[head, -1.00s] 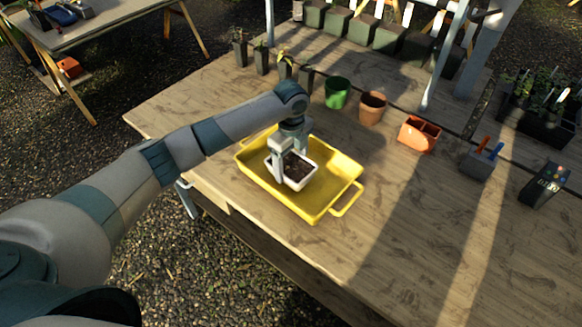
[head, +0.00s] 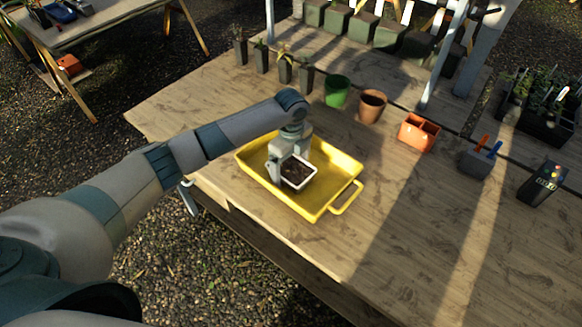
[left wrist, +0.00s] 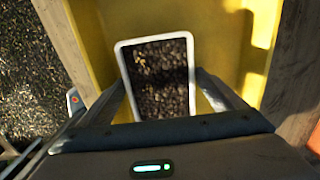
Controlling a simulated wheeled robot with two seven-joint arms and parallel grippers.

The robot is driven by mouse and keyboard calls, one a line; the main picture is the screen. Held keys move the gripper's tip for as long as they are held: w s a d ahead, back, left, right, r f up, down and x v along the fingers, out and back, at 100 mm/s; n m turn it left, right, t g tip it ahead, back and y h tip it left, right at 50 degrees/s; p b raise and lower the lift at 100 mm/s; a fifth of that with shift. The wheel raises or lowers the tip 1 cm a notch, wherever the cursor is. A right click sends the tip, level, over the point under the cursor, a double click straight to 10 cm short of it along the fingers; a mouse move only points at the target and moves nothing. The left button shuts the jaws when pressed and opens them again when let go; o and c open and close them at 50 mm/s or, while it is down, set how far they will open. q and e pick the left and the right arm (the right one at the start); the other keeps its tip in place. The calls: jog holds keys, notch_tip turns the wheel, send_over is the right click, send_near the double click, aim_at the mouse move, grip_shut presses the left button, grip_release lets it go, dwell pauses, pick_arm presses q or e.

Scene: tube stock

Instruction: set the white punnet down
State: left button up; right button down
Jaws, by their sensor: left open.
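The white punnet (head: 312,181), filled with dark soil, is inside the yellow tray (head: 344,168). It looks upright and down at the tray floor, though the contact under it is hidden. In the left wrist view its white rim (left wrist: 152,39) and soil show between my finger pads, with yellow around. My left gripper (head: 280,166) is at the punnet, with its fingers on either side. In the left wrist view the left gripper (left wrist: 165,92) has its jaws open. Any small gap between finger and wall is hard to tell. My right gripper is not in view.
Behind the tray stand a green pot (head: 337,91), a terracotta pot (head: 371,106), an orange divided container (head: 418,132) and a grey holder (head: 478,161). Several seedling pots (head: 283,70) stand at the back left.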

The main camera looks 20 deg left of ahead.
aim_at(291, 167)
pick_arm(q)
jog(key=shift+r, duration=0.1)
jog(key=shift+r, duration=0.45)
notch_tip(291, 167, up, 11)
jog(key=b, duration=0.2)
jog(key=shift+b, duration=0.3)
jog(key=shift+r, duration=0.1)
